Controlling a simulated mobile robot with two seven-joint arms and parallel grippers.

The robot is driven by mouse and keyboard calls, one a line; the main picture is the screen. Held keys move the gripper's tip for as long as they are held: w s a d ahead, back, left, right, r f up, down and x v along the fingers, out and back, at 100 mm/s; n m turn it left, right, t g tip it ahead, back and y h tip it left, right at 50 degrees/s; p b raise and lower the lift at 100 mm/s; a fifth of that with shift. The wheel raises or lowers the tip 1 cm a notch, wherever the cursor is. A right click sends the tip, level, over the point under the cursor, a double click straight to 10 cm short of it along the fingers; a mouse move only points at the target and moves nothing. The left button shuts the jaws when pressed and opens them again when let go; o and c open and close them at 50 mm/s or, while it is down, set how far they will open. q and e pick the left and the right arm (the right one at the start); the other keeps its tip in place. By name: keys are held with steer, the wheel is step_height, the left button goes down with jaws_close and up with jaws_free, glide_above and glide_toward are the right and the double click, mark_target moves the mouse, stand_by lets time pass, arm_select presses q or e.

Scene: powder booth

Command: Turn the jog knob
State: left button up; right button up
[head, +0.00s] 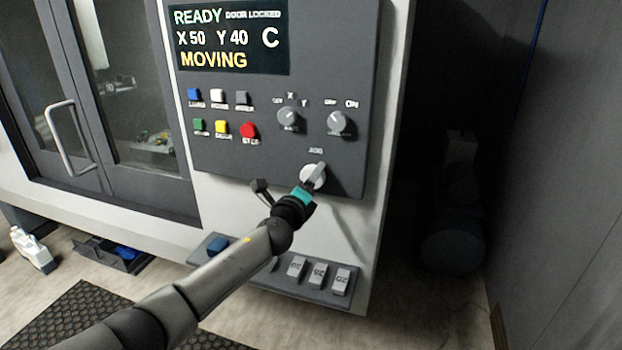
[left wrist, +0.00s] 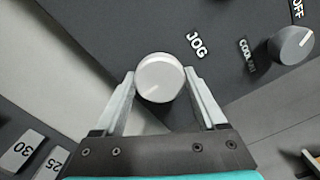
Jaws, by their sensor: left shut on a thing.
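The jog knob (head: 314,175) is a pale round knob low on the dark control panel (head: 340,75), under the word JOG. My left gripper (head: 309,184) is shut on the knob. In the left wrist view the gripper (left wrist: 160,86) has a finger on each side of it. The display (head: 230,38) reads READY, DOOR LOCKED, X 50, Y 40, C and MOVING. My right gripper is not in view.
Above the jog knob are two grey knobs (head: 288,118) (head: 339,122) and several coloured buttons, including a red one (head: 248,130). A ledge (head: 262,280) with numbered grey blocks juts out below the panel. Glass doors (head: 130,80) with a handle stand at left.

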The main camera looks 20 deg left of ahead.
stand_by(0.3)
arm_select(q)
steer(key=o, duration=1.3)
steer(key=shift+s, duration=0.15)
steer(key=s, duration=1.5)
steer(key=shift+a, duration=0.3)
steer(key=shift+f, duration=0.1)
